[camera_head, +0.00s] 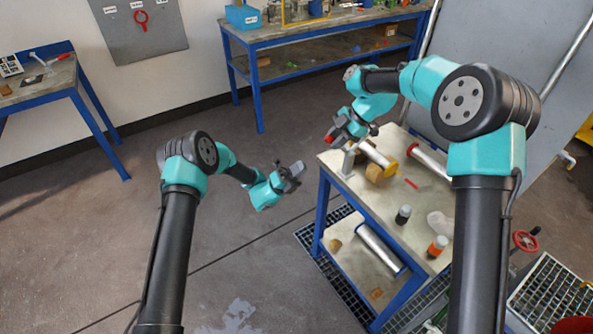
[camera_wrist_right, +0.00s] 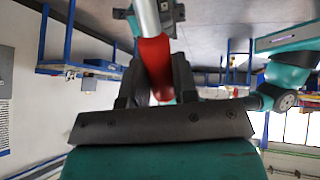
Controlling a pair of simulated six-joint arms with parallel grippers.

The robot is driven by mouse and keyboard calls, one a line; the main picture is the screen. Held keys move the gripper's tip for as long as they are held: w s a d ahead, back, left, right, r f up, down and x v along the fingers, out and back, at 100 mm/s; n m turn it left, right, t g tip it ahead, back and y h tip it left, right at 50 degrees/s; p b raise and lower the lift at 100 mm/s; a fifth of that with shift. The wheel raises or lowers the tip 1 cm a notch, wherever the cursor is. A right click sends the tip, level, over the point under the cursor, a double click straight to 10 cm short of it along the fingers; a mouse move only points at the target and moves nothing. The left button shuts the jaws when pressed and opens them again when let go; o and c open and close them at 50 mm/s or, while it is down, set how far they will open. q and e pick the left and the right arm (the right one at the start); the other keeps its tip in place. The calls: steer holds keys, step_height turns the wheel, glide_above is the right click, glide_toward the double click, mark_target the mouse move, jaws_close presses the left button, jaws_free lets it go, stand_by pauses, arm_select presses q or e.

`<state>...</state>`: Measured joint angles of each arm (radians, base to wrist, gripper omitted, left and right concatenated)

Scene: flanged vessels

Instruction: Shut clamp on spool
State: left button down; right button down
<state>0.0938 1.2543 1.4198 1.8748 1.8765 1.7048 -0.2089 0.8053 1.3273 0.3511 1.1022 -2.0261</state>
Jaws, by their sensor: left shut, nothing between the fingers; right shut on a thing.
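A silver spool (camera_head: 376,155) with a yellow end lies across a wooden block (camera_head: 375,173) on the blue-framed workbench (camera_head: 409,192). My right gripper (camera_head: 340,131) is at the spool's far left end, shut on a red handle, which also shows between the fingers in the right wrist view (camera_wrist_right: 155,68). A silver bar (camera_wrist_right: 147,18) runs on from this handle. The clamp's jaws, and whether they close around the spool, cannot be made out. My left gripper (camera_head: 292,174) is shut and empty, in the air left of the workbench.
A second tube (camera_head: 428,161) with red ends lies to the right on the workbench. A black-capped bottle (camera_head: 403,215), an orange bottle (camera_head: 437,246) and a white cloth-like thing (camera_head: 440,224) stand nearer. Another tube (camera_head: 381,248) lies on the lower shelf. Floor left of the workbench is clear.

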steer(key=shift+d, duration=0.1)
arm_select(q)
steer(key=x, duration=1)
steer(key=shift+d+r, duration=0.1)
